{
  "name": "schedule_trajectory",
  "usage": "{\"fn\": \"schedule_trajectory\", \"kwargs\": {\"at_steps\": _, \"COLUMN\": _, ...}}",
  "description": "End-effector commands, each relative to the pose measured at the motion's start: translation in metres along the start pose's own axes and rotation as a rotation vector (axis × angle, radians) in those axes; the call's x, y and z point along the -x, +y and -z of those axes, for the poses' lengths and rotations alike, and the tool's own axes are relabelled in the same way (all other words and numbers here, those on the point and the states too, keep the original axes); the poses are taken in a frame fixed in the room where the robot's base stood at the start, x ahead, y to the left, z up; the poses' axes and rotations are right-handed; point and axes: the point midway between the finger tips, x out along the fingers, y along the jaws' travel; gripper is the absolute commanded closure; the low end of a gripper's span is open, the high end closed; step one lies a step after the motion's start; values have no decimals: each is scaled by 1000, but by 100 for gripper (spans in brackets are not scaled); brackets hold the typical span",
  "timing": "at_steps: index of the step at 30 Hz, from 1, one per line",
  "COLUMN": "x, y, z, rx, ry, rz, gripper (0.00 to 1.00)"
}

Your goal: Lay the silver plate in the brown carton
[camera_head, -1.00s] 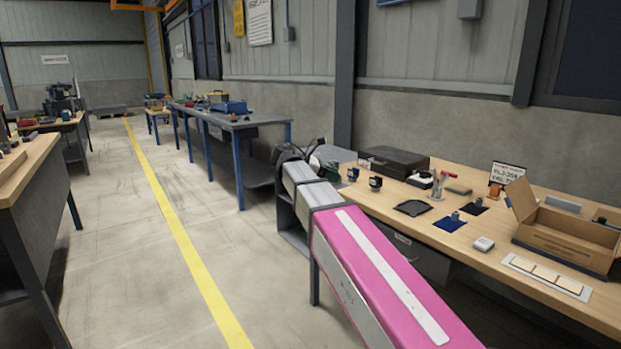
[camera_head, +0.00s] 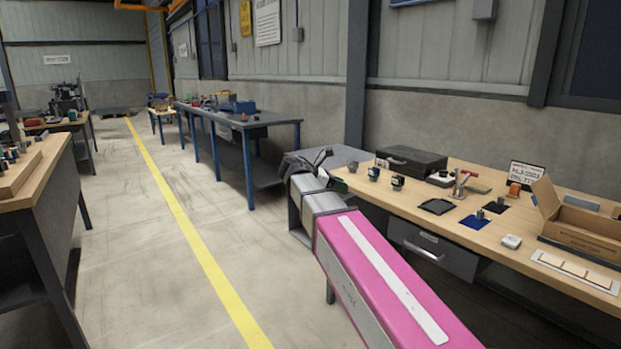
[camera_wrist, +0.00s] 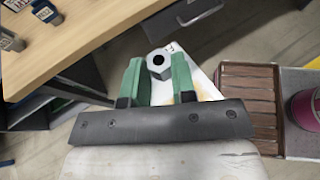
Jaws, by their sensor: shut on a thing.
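My gripper (camera_wrist: 157,64) has green fingers and is shut on the grey hexagonal knob of the silver plate (camera_wrist: 205,87) in the wrist view. The pale plate shows below and right of the knob, partly hidden by the fingers. It hangs over the floor beside the wooden table's edge. In the head view the end of my arm is beyond my pink link, at the table's left end; the plate cannot be made out there. The brown carton (camera_head: 585,243) stands open on the table at the far right, a flap raised, well apart from my gripper. Its inside is mostly hidden.
On the wooden table (camera_head: 395,228) are a black case (camera_head: 412,160), a black plate (camera_head: 437,207), a blue plate (camera_head: 478,221), a white block (camera_head: 511,242) and a pale strip (camera_head: 572,269) before the carton. A drawer (camera_head: 430,250) hangs below. The floor aisle (camera_head: 130,230) is clear.

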Motion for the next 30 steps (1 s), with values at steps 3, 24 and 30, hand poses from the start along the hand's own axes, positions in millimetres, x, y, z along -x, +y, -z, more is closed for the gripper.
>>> {"fn": "schedule_trajectory", "kwargs": {"at_steps": 3, "x": -16, "y": -8, "z": 11, "rx": 16, "ry": -5, "rz": -35, "gripper": 100}}
{"fn": "schedule_trajectory", "kwargs": {"at_steps": 24, "x": -127, "y": -75, "z": 107, "rx": 170, "ry": 7, "rz": -408, "gripper": 100}}
{"fn": "schedule_trajectory", "kwargs": {"at_steps": 30, "x": -133, "y": -80, "z": 114, "rx": 181, "ry": 13, "rz": -443, "gripper": 100}}
